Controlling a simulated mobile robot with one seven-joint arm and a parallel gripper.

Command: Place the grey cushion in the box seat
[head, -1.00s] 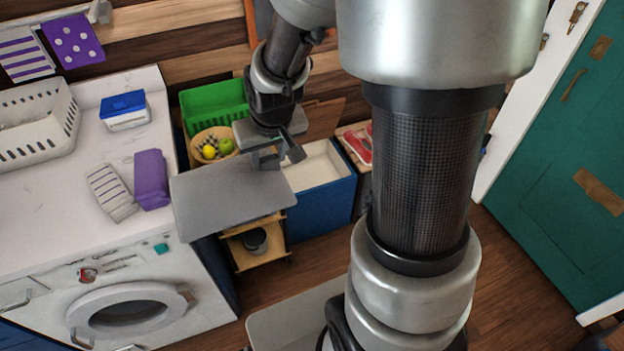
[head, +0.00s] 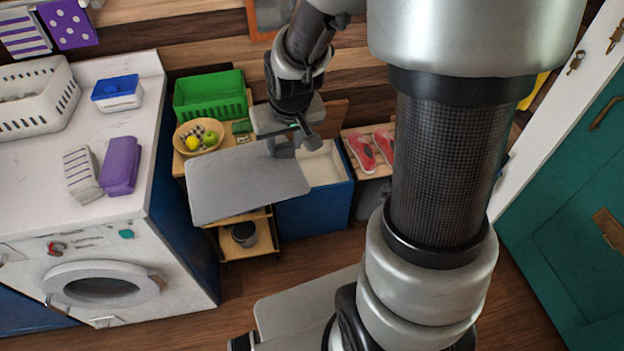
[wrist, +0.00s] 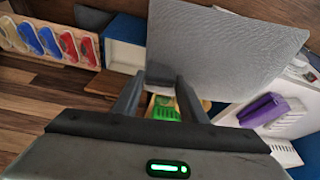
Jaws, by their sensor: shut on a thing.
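The grey cushion (head: 245,182) is a flat, thin square held out in the air, tilted, over the wooden shelf unit. In the wrist view the cushion (wrist: 215,50) fills the upper middle. My gripper (head: 284,149) is shut on the cushion's edge; its fingers also show in the wrist view (wrist: 161,85). The box seat (head: 314,212) is a blue box with an open top and pale inside, just right of the cushion. The cushion hides part of its left side. The box seat also shows in the wrist view (wrist: 123,54), left of the cushion.
A shelf unit (head: 262,250) stands left of the box seat, with a fruit bowl (head: 181,133) and green basket (head: 208,95). A white washer (head: 130,235) is further left. A slatted rack (head: 384,172) with red shoes is right of the box. Open floor lies in front.

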